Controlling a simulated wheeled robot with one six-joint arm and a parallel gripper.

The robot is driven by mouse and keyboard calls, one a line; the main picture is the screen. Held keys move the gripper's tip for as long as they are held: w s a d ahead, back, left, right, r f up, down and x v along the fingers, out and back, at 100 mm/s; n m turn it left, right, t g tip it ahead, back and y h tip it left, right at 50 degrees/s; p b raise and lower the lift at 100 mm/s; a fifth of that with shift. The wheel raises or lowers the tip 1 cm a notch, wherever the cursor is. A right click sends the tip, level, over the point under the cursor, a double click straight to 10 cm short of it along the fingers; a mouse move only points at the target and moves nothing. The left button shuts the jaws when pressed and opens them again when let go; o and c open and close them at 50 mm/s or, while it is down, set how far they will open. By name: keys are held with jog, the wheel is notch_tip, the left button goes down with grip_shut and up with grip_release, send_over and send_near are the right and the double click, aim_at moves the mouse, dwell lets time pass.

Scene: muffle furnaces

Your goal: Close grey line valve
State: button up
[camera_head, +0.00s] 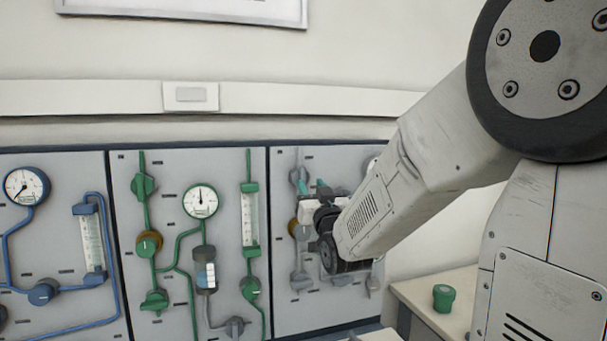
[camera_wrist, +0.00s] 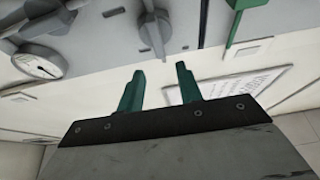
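The grey line runs on the right-hand panel (camera_head: 286,165) in the head view, partly hidden behind my arm. A grey valve handle (camera_head: 299,180) shows near its top, close to my fingertips. In the wrist view a grey valve knob (camera_wrist: 152,36) with a long handle sticks out of the panel, just beyond my fingertips. My gripper (camera_wrist: 159,72) has two green fingers spread apart with nothing between them; it also shows in the head view (camera_head: 313,187). The fingers look apart from the knob. I cannot tell which way the valve is set.
Blue (camera_head: 45,290) and green (camera_head: 153,300) line valves sit on the panels to the left. A round gauge (camera_wrist: 36,66) is at left in the wrist view. A green-capped item (camera_head: 443,297) stands on the counter at right.

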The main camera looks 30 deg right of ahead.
aim_at(303, 172)
jog(key=x, duration=0.7)
jog(key=shift+w, duration=0.15)
jog(key=shift+c, duration=0.2)
jog(key=shift+f, duration=0.1)
grip_shut()
